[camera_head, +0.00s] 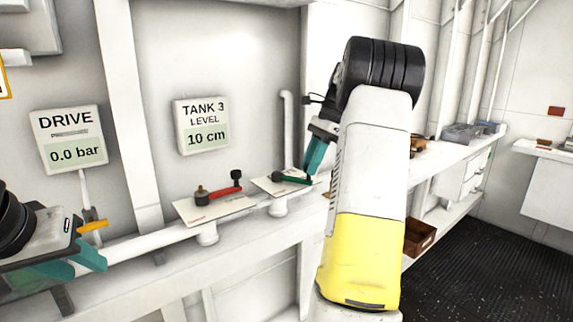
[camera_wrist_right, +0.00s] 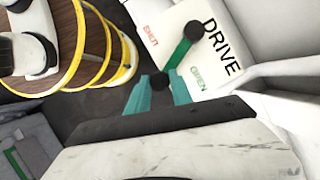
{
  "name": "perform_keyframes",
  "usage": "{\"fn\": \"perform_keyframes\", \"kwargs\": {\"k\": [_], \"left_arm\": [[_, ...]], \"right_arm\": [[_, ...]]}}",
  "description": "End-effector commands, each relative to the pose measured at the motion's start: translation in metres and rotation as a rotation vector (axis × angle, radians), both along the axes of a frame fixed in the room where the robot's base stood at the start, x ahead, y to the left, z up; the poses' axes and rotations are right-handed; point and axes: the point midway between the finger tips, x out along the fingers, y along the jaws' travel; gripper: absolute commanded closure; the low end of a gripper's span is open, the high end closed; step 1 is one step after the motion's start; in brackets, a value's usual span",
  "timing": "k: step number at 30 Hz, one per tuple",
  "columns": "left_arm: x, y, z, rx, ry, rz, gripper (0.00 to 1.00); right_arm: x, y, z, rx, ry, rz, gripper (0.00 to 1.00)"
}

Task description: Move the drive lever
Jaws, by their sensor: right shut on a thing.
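The drive lever is green with dark ends, mounted on a white plate marked DRIVE (camera_wrist_right: 222,50), with SHUT and OPEN printed on it. In the right wrist view the lever (camera_wrist_right: 181,52) points between the two words, its outer knob between the teal fingers. My right gripper (camera_wrist_right: 160,88) is shut on that knob. In the head view the lever (camera_head: 291,178) lies on the plate under my right gripper (camera_head: 311,172), partly hidden by it. My left gripper (camera_head: 78,262) is at the lower left, apart from the levers, its teal fingers apart and empty.
A red lever (camera_head: 222,190) stands on the neighbouring plate to the left. A DRIVE gauge (camera_head: 68,138) reads 0.0 bar; a TANK 3 gauge (camera_head: 202,125) reads 10 cm. A yellow handle (camera_head: 92,226) is close to my left gripper. A shelf with boxes runs right.

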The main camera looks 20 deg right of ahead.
Motion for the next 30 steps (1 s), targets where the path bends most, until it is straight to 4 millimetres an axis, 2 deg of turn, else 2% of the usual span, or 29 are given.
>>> {"fn": "perform_keyframes", "kwargs": {"k": [19, 20, 23, 30], "left_arm": [[-0.0001, 0.0000, 0.0001, 0.000, 0.000, 0.000, 0.64], [-0.0001, 0.0000, 0.0001, 0.000, 0.000, 0.000, 0.64], [-0.0001, 0.0000, 0.0001, 0.000, 0.000, 0.000, 0.64], [-0.0001, 0.0000, 0.0001, 0.000, 0.000, 0.000, 0.64]], "right_arm": [[0.0059, -0.0051, 0.0014, -0.001, -0.005, 0.064, 1.00], [0.0059, -0.0052, 0.0013, -0.001, -0.005, 0.064, 0.71], [0.0058, -0.0051, 0.0011, -0.001, -0.005, 0.064, 0.52], [0.0055, -0.0049, 0.0005, 0.000, -0.002, 0.065, 0.52]]}}
